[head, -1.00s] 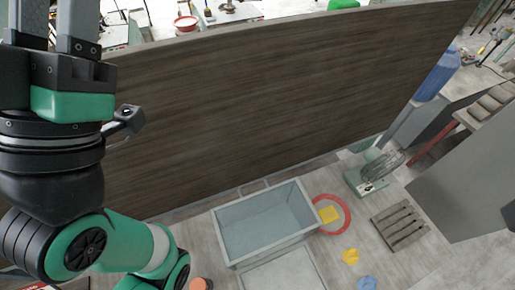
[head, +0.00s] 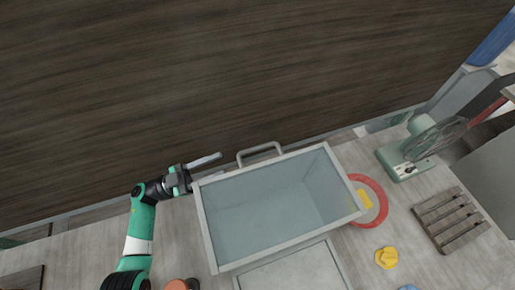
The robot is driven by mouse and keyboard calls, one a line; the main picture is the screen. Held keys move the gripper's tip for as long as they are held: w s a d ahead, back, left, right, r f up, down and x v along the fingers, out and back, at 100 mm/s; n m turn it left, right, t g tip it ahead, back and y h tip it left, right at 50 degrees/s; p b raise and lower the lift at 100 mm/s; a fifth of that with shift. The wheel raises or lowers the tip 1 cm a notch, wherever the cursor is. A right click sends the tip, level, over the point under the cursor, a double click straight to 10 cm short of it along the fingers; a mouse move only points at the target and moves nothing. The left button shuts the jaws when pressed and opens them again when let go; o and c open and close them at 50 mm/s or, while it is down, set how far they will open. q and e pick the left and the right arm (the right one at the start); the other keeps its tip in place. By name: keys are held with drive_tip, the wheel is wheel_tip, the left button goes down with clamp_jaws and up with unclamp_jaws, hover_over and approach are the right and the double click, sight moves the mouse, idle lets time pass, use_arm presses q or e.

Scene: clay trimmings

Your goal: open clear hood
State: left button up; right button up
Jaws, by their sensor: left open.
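The clear hood (head: 275,207) is a pale blue see-through box with a grey frame, right of centre in the head view. A grey bar handle (head: 260,152) stands out from its far edge. My left gripper (head: 221,165) is open and empty, at the hood's far left corner and left of the handle. One finger reaches above the corner; whether the other touches the frame I cannot tell. A yellow piece (head: 364,198) lies within a red-rimmed round dish (head: 381,200) right of the hood. Another yellow lump (head: 387,258) lies nearer. My right gripper is out of view.
A grey panel (head: 295,272) lies in front of the hood. A green fan (head: 408,160) and a slatted wooden pallet (head: 450,218) stand to the right. An orange round object (head: 180,285) is at the bottom left. A dark wooden wall (head: 250,70) closes off the back.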

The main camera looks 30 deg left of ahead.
sight(249, 152)
use_arm(q)
drive_tip(key=x, duration=1.2)
drive_tip(key=shift+r+p, duration=0.1)
drive_tip(key=shift+p, duration=0.2)
clamp_jaws()
drive_tip(key=shift+a, duration=0.1)
idle(0.7)
